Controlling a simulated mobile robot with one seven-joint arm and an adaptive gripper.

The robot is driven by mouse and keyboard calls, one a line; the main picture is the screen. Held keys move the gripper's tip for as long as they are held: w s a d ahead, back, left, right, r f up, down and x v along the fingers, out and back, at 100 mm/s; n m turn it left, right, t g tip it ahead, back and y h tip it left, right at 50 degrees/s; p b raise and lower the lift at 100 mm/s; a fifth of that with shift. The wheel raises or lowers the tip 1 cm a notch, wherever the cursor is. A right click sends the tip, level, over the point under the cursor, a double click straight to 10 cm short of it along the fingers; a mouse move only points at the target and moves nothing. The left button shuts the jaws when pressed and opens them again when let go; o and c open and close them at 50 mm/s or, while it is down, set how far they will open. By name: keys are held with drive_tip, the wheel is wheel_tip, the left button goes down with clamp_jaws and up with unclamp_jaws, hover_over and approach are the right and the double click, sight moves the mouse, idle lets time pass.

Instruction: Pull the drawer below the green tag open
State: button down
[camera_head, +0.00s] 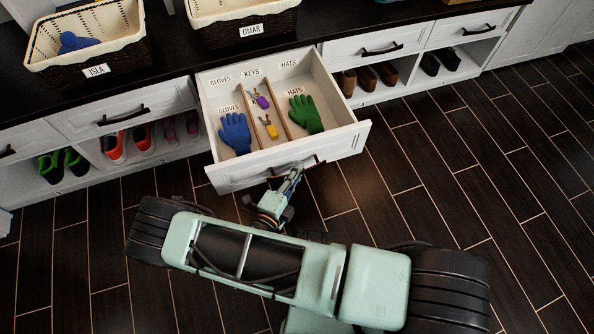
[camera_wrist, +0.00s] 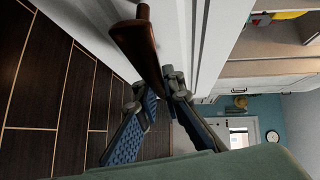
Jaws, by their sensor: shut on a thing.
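A white drawer (camera_head: 345,148) is pulled out from the cabinet row in the head view. Its inside is split into labelled sections holding a blue glove (camera_head: 235,133), keys with purple and yellow tags (camera_head: 270,128) and a green glove (camera_head: 306,114). My gripper (camera_head: 292,178) is at the drawer's front and is shut on the dark handle (camera_head: 312,160). In the wrist view the handle (camera_wrist: 140,45) runs between the two blue-padded fingers (camera_wrist: 160,95), beside the white drawer front (camera_wrist: 205,40). No green tag is clearly visible.
Closed drawers (camera_head: 120,110) flank the open one, above shelves with several shoes (camera_head: 115,147). Two lined baskets (camera_head: 90,45) marked ISLA and OMAR stand on the dark countertop (camera_head: 180,50). The dark plank floor (camera_head: 470,200) is clear to the right.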

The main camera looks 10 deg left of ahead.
drive_tip(key=shift+s, duration=0.2)
idle(0.3)
drive_tip(key=c, duration=2)
unclamp_jaws()
drive_tip(key=shift+d, duration=0.1)
drive_tip(key=shift+c, duration=0.2)
